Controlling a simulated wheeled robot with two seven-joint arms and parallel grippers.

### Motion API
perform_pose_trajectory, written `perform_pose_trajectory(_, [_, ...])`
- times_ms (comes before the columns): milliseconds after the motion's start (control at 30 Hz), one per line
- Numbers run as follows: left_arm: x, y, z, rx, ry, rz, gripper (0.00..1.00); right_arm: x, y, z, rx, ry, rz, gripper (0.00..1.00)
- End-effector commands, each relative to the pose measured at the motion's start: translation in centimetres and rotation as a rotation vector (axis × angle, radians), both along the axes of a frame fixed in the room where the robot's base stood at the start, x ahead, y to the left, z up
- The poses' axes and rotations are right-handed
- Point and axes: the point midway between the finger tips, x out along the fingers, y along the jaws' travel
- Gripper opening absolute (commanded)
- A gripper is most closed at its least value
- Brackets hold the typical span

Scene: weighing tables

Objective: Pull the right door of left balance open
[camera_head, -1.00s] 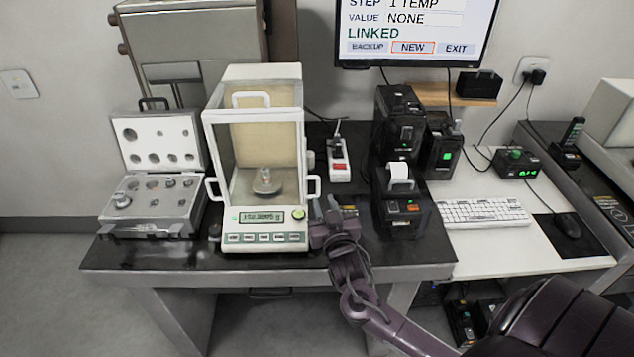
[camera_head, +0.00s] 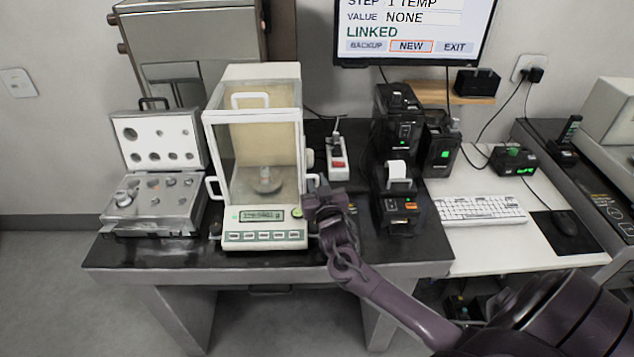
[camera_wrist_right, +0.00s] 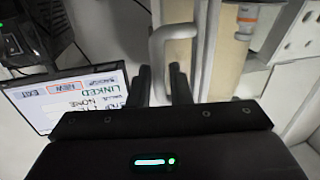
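The left balance (camera_head: 265,225) is a white weighing instrument with a glass draft shield and a round pan holding a small weight inside. Its right door handle (camera_head: 315,178) is a white bracket on the right side, partly hidden by my gripper. In the right wrist view the handle (camera_wrist_right: 158,60) stands between the two dark fingers of my right gripper (camera_wrist_right: 161,85), with hardly any gap on either side. In the head view my right gripper (camera_head: 322,203) is at the front right of the balance. I cannot see the door clearly enough to tell its opening. My left gripper is out of view.
An open case of weights (camera_head: 150,215) lies left of the balance. A power strip (camera_head: 338,165) and a black printer (camera_head: 398,212) stand to the right. A keyboard (camera_head: 480,210) lies on the white desk further right. The dark table's front edge is below my right arm.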

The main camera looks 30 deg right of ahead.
Motion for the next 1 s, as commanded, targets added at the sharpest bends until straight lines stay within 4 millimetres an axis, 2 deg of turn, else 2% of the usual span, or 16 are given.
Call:
perform_pose_trajectory(33, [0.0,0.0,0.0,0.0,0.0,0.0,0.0,0.0,0.0,0.0,0.0,0.0,0.0,0.11])
perform_pose_trajectory(100, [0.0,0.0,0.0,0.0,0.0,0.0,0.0,0.0,0.0,0.0,0.0,0.0,0.0,0.01])
perform_pose_trajectory(133, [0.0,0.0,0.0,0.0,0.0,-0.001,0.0,0.0,0.0,0.0,0.0,0.0,0.0,0.0])
perform_pose_trajectory(433, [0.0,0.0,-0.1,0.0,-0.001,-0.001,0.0,0.1,-0.1,0.0,0.0,0.0,-0.001,0.0])
perform_pose_trajectory(700, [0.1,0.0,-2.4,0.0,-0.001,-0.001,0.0,3.1,-1.9,-0.2,0.0,-0.005,-0.003,0.0])
perform_pose_trajectory(967, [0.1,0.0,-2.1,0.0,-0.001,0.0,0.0,3.2,-2.0,0.0,0.001,0.001,0.0,0.0])
perform_pose_trajectory(1000, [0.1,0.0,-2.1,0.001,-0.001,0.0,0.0,3.2,-2.0,0.0,0.001,0.001,0.0,0.13])
